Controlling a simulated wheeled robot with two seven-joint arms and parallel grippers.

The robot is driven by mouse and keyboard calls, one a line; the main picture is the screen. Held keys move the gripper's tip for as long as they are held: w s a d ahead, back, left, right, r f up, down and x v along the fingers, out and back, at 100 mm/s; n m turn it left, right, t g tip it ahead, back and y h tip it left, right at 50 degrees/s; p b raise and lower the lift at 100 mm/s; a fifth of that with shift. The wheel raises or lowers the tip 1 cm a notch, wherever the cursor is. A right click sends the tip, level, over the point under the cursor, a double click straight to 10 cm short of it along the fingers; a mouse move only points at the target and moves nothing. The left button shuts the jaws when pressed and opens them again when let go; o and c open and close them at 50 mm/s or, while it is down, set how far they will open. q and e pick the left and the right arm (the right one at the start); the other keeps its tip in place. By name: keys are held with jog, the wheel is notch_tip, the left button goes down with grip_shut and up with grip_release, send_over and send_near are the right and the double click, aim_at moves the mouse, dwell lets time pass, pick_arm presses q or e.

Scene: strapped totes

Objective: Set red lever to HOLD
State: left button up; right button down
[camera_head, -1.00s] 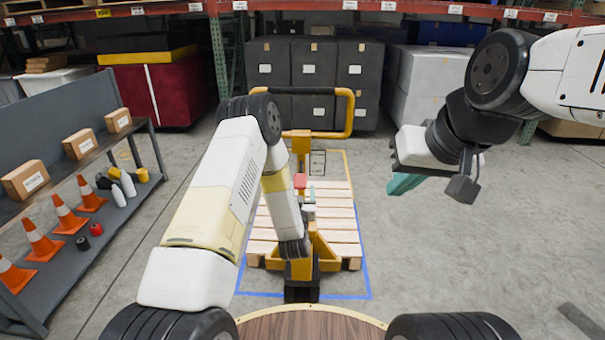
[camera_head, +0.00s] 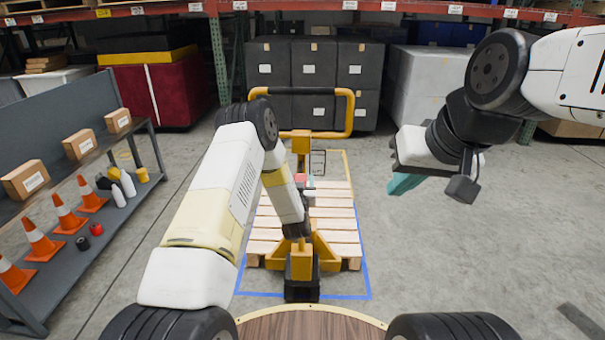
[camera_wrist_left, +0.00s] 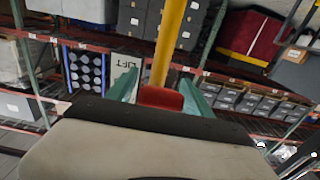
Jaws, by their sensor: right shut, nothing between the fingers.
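The red lever (camera_head: 299,181) is a small red piece on the yellow post of the pallet jack, partly hidden by my left arm. In the left wrist view the red lever (camera_wrist_left: 162,98) shows between the two teal fingers of my left gripper (camera_wrist_left: 158,79), in front of a yellow post (camera_wrist_left: 170,45). The fingers are apart, with a gap visible on each side of the lever. A pale plate with dark lettering (camera_wrist_left: 125,75) is partly hidden behind the left finger; no HOLD mark can be read. My right gripper (camera_head: 403,184) is shut and empty, off to the right.
The yellow pallet jack (camera_head: 351,112) stands with a wooden pallet (camera_head: 345,222) inside a blue floor outline. A shelf with cones and boxes (camera_head: 85,150) is at the left. Dark totes (camera_head: 313,75) stand behind.

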pick_arm(q)
grip_shut()
jog(key=shift+r, duration=0.1)
jog(key=shift+s+r+g, duration=0.2)
jog(key=shift+r+g, duration=0.25)
jog(key=shift+g, duration=0.35)
jog(key=shift+s+r+g, duration=0.2)
jog(key=shift+r+g, duration=0.1)
jog(key=shift+g, duration=0.55)
jog(key=shift+s+r+g, duration=0.15)
jog(key=shift+r+g, duration=0.15)
jog(key=shift+g, duration=0.55)
jog(key=shift+o, duration=1.3)
grip_release()
jog(key=shift+s, duration=0.1)
